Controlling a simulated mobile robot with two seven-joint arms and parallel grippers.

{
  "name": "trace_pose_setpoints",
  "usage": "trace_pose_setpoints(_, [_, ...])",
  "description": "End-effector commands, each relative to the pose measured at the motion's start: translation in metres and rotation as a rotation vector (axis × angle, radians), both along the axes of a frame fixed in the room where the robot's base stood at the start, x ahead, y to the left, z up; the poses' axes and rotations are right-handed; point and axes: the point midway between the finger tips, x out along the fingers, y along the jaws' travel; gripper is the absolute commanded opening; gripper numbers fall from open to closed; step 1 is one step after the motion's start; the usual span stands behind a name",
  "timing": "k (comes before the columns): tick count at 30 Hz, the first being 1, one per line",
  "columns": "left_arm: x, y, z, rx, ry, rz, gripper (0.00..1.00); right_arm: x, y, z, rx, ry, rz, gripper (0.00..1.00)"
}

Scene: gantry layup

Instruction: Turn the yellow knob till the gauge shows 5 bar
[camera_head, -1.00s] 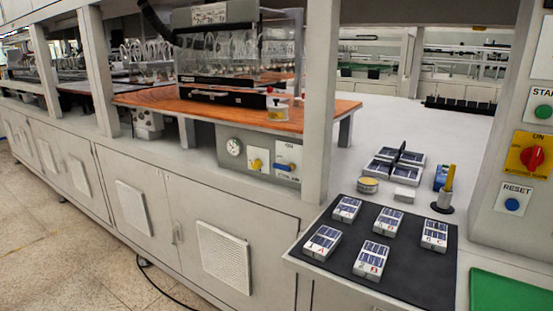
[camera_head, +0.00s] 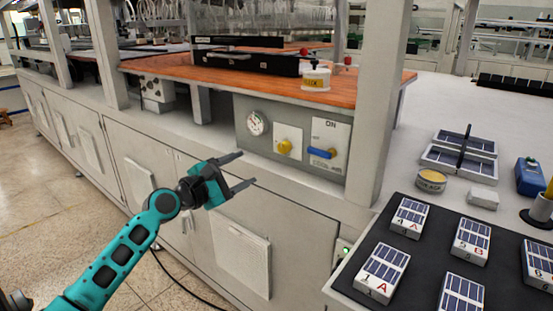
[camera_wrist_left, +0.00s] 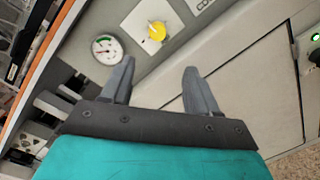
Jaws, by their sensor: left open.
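The yellow knob (camera_head: 285,147) sits on a white plate on the grey panel under the orange shelf. It also shows in the left wrist view (camera_wrist_left: 157,31). The round gauge (camera_head: 256,123) is left of the knob, with a white face and a green arc; it also shows in the left wrist view (camera_wrist_left: 107,50). Its reading is too small to tell. My left gripper (camera_head: 248,170) is open and empty, in front of the cabinet, below and left of the knob and apart from it. In the left wrist view its fingers (camera_wrist_left: 158,82) are spread. My right gripper is not in view.
A blue lever (camera_head: 322,153) is on a plate marked ON, right of the knob. A white post (camera_head: 385,100) stands farther right. A dark mat (camera_head: 420,262) with several solar cell blocks lies at right. The space before the panel is clear.

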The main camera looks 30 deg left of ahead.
Motion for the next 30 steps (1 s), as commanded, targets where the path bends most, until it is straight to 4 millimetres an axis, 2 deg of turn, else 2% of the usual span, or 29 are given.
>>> trace_pose_setpoints(5, [0.012, 0.001, 0.006, -0.037, -0.009, -0.001, 0.6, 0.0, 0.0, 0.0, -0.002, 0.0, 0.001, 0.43])
trace_pose_setpoints(21, [0.093, -0.013, 0.005, -0.034, -0.008, -0.001, 0.6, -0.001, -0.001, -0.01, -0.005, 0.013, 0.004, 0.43])
trace_pose_setpoints(30, [0.123, -0.017, 0.004, -0.033, -0.007, 0.0, 0.6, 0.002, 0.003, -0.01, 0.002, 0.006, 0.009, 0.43])
